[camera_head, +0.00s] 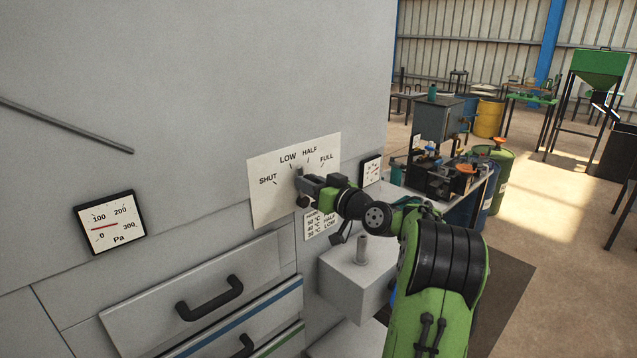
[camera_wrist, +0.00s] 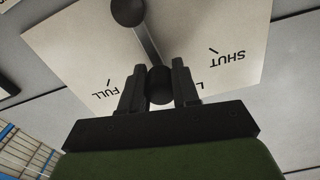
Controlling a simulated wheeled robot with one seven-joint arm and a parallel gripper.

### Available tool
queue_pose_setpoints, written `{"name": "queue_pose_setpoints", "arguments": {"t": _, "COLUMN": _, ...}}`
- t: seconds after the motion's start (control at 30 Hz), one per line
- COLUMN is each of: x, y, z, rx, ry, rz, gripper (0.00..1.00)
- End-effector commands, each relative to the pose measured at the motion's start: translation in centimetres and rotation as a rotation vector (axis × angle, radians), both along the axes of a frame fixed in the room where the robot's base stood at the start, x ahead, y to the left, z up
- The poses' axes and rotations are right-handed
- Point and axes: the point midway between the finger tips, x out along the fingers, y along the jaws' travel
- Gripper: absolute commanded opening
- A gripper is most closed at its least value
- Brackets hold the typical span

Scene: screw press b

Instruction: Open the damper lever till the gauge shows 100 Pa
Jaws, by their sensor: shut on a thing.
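The damper lever (camera_wrist: 148,45) runs from a dark round hub (camera_wrist: 127,12) to a dark knob (camera_wrist: 160,86) in the wrist view. My gripper (camera_wrist: 160,88) is shut on that knob, one finger on each side. In the head view my gripper (camera_head: 303,180) is at the white dial plate (camera_head: 270,205), marked SHUT, LOW, HALF and FULL. The lever end is below the LOW and HALF labels; its exact mark is partly hidden by my gripper. The Pa gauge (camera_head: 110,222) at left has a red needle pointing left, between 0 and 100.
A second small gauge (camera_head: 370,170) sits right of the plate. Below are drawers with black handles (camera_head: 209,298) and a grey box with a post (camera_head: 360,270). A cluttered bench (camera_head: 450,170) and drums stand to the right. A grey rod (camera_head: 65,125) crosses the panel upper left.

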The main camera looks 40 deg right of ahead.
Motion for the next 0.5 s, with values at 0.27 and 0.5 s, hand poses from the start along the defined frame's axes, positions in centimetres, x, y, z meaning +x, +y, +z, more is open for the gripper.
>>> {"name": "queue_pose_setpoints", "arguments": {"t": 0.27, "x": 0.3, "y": -1.5, "z": 0.1, "rx": 0.187, "ry": 0.008, "rz": -0.006, "gripper": 0.0}}
{"name": "queue_pose_setpoints", "arguments": {"t": 0.5, "x": 0.3, "y": -2.2, "z": -0.1, "rx": 0.298, "ry": 0.01, "rz": -0.006, "gripper": 0.0}}
